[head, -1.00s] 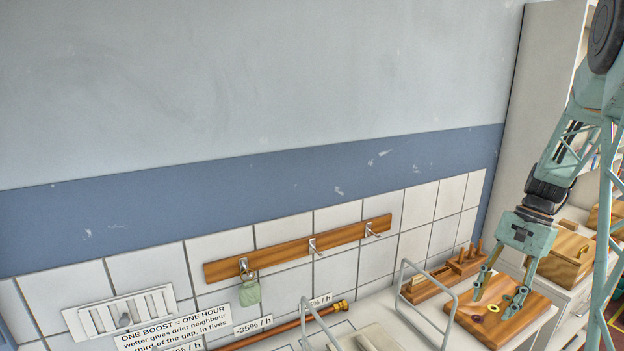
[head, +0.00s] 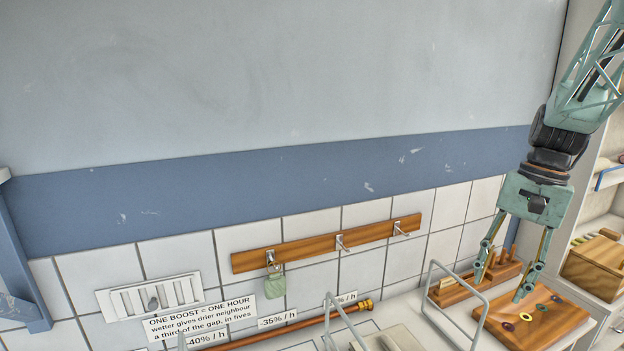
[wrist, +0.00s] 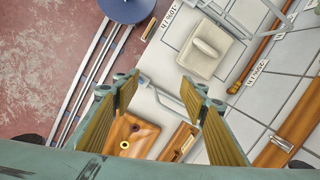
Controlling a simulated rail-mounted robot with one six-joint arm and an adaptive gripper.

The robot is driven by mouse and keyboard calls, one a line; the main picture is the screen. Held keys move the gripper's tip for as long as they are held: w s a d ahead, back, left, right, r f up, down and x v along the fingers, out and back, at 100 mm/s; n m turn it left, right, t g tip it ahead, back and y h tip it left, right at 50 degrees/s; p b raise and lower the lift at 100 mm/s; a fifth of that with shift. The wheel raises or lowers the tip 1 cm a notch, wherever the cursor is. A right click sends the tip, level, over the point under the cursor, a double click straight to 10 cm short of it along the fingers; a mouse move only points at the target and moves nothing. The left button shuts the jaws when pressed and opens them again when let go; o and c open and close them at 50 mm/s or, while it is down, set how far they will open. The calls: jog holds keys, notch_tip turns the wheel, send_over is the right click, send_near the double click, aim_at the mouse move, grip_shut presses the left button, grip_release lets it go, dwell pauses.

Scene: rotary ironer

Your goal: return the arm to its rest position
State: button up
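My gripper (head: 500,290) is at the right of the head view, pointing down above the worktop. Its two fingers are spread apart with nothing between them. In the wrist view my gripper (wrist: 160,105) also shows open, its ribbed finger pads facing each other across empty space. Below it lie a wooden board (head: 500,330) with several small coloured rings and a wooden peg rack (head: 455,292). The fingertips appear above the board and rack, not visibly touching either.
A wire-loop handle (head: 455,300) rises close to the left of my gripper. A wooden box (head: 597,268) stands at the right. A copper pipe (head: 300,327) runs along the wall. The upper wall is bare.

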jog(key=s+a+r+n+t+h+b, duration=0.1)
jog(key=s+a+r+n, duration=0.1)
jog(key=s+a+r, duration=0.35)
jog(key=s+a+r+n+t+b, duration=0.1)
jog(key=s+a+r+n, duration=0.2)
jog(key=s+a, duration=0.5)
jog(key=s+a+n+t+b, duration=0.1)
jog(key=s+a+n, duration=0.1)
jog(key=s+a, duration=0.2)
jog(key=s+a+n+t+b, duration=0.1)
jog(key=s+a, duration=0.4)
jog(key=s, duration=0.5)
jog(key=shift+s+f+n+t+h, duration=0.3)
jog(key=shift+f+n+h, duration=0.1)
jog(key=shift+n, duration=0.2)
jog(key=shift+c, duration=0.3)
dwell(0.5)
